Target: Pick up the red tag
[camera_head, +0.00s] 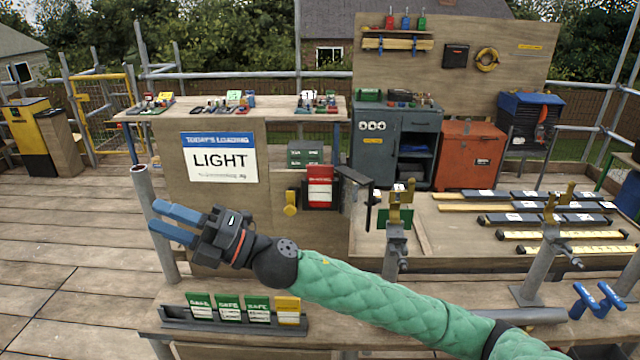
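A red tag (320,187) with a white lower part hangs upright at the front of a wooden box below the long bench, near the middle of the view. My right gripper (153,216) is at the left, at the end of my green-sleeved arm, with its blue fingers pointing left. The fingers are apart with nothing seen between them. The gripper is well to the left of the red tag and not touching it. My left gripper is not in view.
A dark rack (235,320) on the near bench holds several green tags and a yellow tag (288,310). A metal post (144,185) stands close to my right gripper. A clamp post (396,240) stands right of the red tag. Blue handles (597,300) lie at the right.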

